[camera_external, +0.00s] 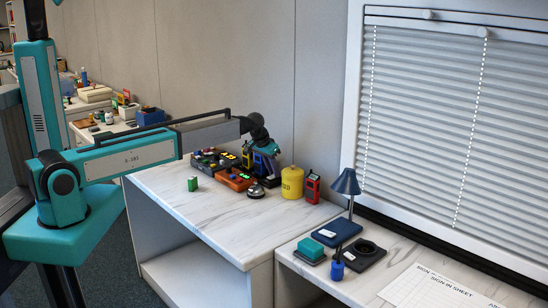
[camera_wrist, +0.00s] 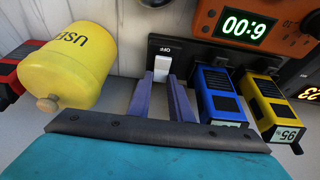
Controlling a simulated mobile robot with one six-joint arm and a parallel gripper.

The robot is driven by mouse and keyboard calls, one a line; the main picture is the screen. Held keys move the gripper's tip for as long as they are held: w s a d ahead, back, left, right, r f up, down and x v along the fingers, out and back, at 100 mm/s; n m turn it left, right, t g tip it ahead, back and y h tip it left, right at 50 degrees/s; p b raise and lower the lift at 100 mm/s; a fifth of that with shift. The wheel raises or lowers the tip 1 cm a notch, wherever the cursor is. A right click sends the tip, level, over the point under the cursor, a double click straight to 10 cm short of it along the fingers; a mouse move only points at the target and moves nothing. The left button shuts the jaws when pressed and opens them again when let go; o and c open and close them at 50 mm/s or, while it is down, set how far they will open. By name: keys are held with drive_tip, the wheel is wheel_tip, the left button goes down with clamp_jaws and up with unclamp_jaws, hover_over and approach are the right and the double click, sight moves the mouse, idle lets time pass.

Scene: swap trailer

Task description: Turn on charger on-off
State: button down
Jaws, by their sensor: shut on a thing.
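The charger (camera_wrist: 190,50) is a black base at the top middle of the wrist view. It has a white on-off switch (camera_wrist: 161,68) with a small label above it that looks like "OFF" upside down. A blue device (camera_wrist: 219,92) and a yellow device (camera_wrist: 262,95) stand in it to the right of the switch. My gripper (camera_wrist: 161,78) has its two purple fingers on either side of the switch, shut on it. In the external view my gripper (camera_external: 264,146) is over the charger at the back of the counter and hides most of it.
A yellow can (camera_external: 292,184) and a red device (camera_external: 312,186) stand right of the charger. An orange timer (camera_external: 236,180), a bell (camera_external: 256,191) and a green block (camera_external: 192,183) are in front or left. The front of the marble counter (camera_external: 215,220) is clear.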

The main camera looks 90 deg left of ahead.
sight(273, 176)
drive_tip(key=shift+w+a, duration=0.1)
drive_tip(key=shift+w+a+g+h+p, duration=0.15)
drive_tip(key=shift+g+h+p, duration=0.25)
drive_tip(key=shift+p, duration=0.2)
drive_tip(key=shift+w+a+g+h+p, duration=0.1)
drive_tip(key=shift+g+h+p, duration=0.3)
drive_tip(key=shift+p, duration=0.05)
drive_tip(key=shift+f+g+h+p, duration=0.15)
drive_tip(key=shift+g+h+p, duration=0.2)
drive_tip(key=shift+g+h, duration=0.05)
drive_tip(key=c, duration=1.6)
unclamp_jaws()
drive_tip(key=shift+s+d+r+b, duration=0.15)
drive_tip(key=shift+r+b, duration=0.35)
drive_tip(key=shift+r, duration=1.8)
drive_tip(key=shift+s+d+r+b, duration=0.15)
drive_tip(key=shift+r+b, duration=0.4)
drive_tip(key=shift+r, duration=1.75)
drive_tip(key=shift+s+d+r+b, duration=0.15)
drive_tip(key=shift+r+b, duration=0.35)
drive_tip(key=shift+r, duration=1.8)
